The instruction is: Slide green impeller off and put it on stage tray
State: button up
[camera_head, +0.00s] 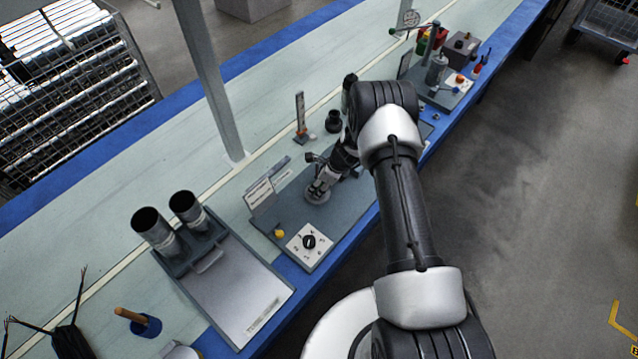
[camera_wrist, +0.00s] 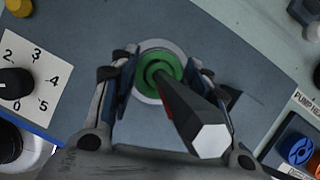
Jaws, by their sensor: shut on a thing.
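The green impeller (camera_wrist: 158,68) sits around a dark hexagonal shaft (camera_wrist: 190,115) that points up toward the wrist camera. A pale round base (camera_wrist: 147,44) lies beneath it. My gripper (camera_wrist: 160,76) has one finger on each side of the green impeller and is shut on it, low near the base. In the head view my gripper (camera_head: 324,181) is over the round base on a grey plate, and the green impeller is hidden there. A dark tray (camera_wrist: 279,147) holds a blue and an orange part at the right of the wrist view. I cannot tell which tray is the stage tray.
A dial (camera_head: 309,242) with numbers and a yellow button (camera_head: 279,233) are on the near part of the plate. A large tray (camera_head: 236,291) with two upright tubes (camera_head: 150,226) stands to the left. A grey post (camera_head: 209,85) rises behind. Small fixtures stand along the bench.

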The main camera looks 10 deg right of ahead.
jog(key=shift+r+p, duration=0.3)
jog(key=shift+r, duration=0.3)
dwell(0.4)
notch_tip(320, 180, up, 17)
jog(key=p, duration=1.1)
dwell(1.7)
jog(key=shift+f, duration=0.1)
dwell(0.4)
